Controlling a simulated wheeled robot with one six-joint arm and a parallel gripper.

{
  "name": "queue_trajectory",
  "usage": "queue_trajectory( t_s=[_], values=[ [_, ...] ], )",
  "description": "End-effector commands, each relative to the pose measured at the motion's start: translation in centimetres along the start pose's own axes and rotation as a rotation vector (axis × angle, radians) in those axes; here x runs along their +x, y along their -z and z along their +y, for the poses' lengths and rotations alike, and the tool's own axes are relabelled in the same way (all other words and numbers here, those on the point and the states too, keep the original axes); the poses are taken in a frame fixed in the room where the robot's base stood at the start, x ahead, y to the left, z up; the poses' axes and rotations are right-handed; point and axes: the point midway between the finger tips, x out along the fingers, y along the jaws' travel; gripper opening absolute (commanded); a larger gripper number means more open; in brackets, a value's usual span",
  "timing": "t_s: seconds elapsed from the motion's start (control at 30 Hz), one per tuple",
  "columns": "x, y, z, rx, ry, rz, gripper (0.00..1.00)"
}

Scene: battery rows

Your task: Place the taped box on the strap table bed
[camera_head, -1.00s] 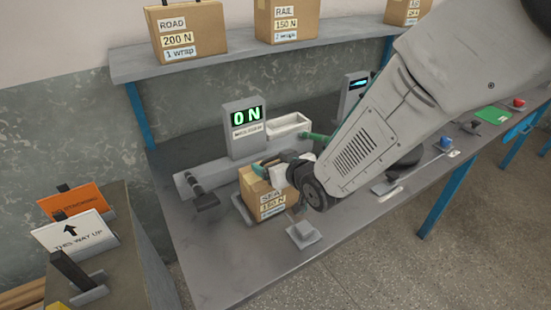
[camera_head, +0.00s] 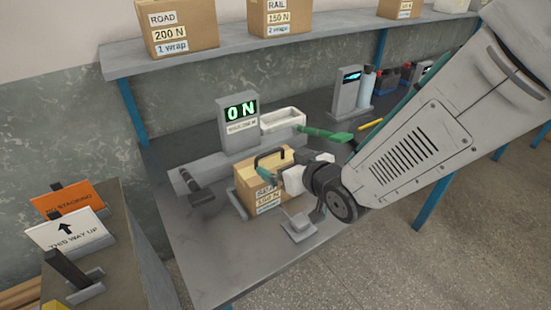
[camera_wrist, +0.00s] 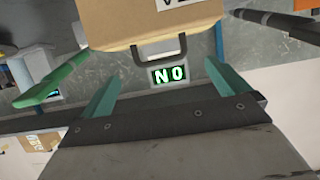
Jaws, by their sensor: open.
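The taped box (camera_head: 250,188) is a tan carton with a dark handle and labels on its front. It stands upright on the grey strap table bed (camera_head: 208,165), in front of the display post (camera_head: 240,125) reading 0 N. Part of the box is hidden behind my gripper (camera_head: 290,178). In the wrist view, the box (camera_wrist: 130,22) appears upside down, with its handle (camera_wrist: 160,52) between and beyond the teal fingertips of my gripper (camera_wrist: 160,78). The fingers are spread and hold nothing.
Labelled boxes (camera_head: 178,28) stand on the shelf above. Signs (camera_head: 68,232) stand at the left.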

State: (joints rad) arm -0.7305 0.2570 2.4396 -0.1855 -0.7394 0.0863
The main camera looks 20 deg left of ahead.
Motion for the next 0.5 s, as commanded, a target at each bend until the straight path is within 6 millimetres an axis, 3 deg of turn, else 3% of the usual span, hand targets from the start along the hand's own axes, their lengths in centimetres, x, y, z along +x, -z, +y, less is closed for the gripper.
queue_trajectory(
  t_s=[0.2, 0.5],
  values=[
    [-3.2, 0.0, 0.1, 0.002, -0.001, 0.001, 1.00],
    [-4.0, -0.1, 0.0, 0.001, -0.001, -0.001, 1.00]
  ],
)
